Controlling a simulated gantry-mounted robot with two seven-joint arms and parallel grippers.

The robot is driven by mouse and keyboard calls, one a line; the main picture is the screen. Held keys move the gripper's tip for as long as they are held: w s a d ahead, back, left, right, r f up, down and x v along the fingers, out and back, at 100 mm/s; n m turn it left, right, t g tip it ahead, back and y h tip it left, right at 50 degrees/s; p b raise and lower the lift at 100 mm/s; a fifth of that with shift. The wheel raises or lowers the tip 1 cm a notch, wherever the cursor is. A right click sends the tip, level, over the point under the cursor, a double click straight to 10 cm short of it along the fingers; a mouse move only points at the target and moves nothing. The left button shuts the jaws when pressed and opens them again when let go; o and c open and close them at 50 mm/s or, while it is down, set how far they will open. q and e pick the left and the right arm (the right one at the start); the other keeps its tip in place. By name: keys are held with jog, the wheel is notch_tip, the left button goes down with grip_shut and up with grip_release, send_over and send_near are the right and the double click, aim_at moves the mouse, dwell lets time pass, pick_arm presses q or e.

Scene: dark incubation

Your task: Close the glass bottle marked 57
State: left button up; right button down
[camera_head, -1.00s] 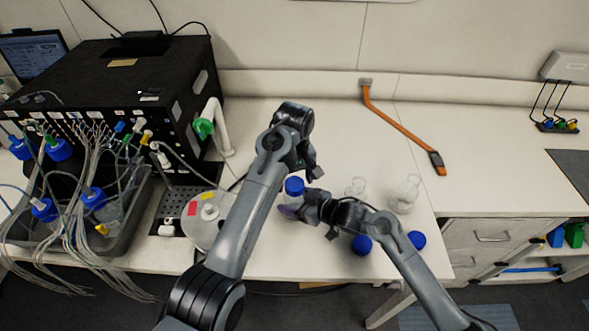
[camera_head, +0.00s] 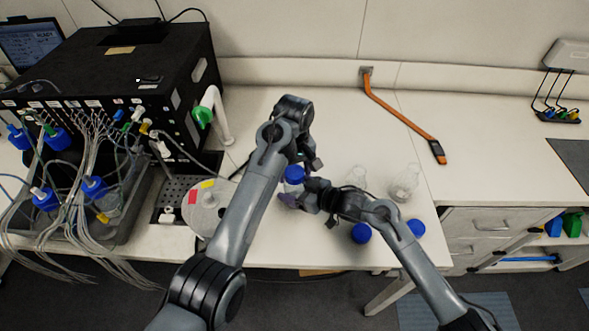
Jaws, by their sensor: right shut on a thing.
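A small glass bottle (camera_head: 291,188), mostly hidden, is at my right gripper (camera_head: 289,199), which is shut on it. A blue cap (camera_head: 293,174) sits at the top of this bottle; whether it is screwed down cannot be told. My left gripper (camera_head: 309,160) is just above and right of the cap; its fingers are small and partly hidden, so its opening is unclear. Two clear glass vessels without caps, one small (camera_head: 357,177) and one larger (camera_head: 404,182), stand to the right. Two blue caps (camera_head: 361,233) (camera_head: 416,228) lie near the front edge. No number is legible.
A black machine (camera_head: 120,85) with many tubes and blue-capped bottles fills the left. A round grey device (camera_head: 207,222) is left of my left arm. The middle back of the table is clear.

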pick_arm(q)
jog(key=shift+o, duration=0.8)
jog(key=shift+r, duration=0.15)
jog(key=shift+r, duration=2.1)
jog(key=o, duration=0.4)
jog(key=shift+c, duration=0.2)
pick_arm(e)
grip_release()
pick_arm(q)
jog(key=shift+f+b, duration=0.8)
pick_arm(e)
jog(key=v, duration=1)
jog(key=shift+s+d, duration=0.2)
jog(key=shift+d, duration=0.2)
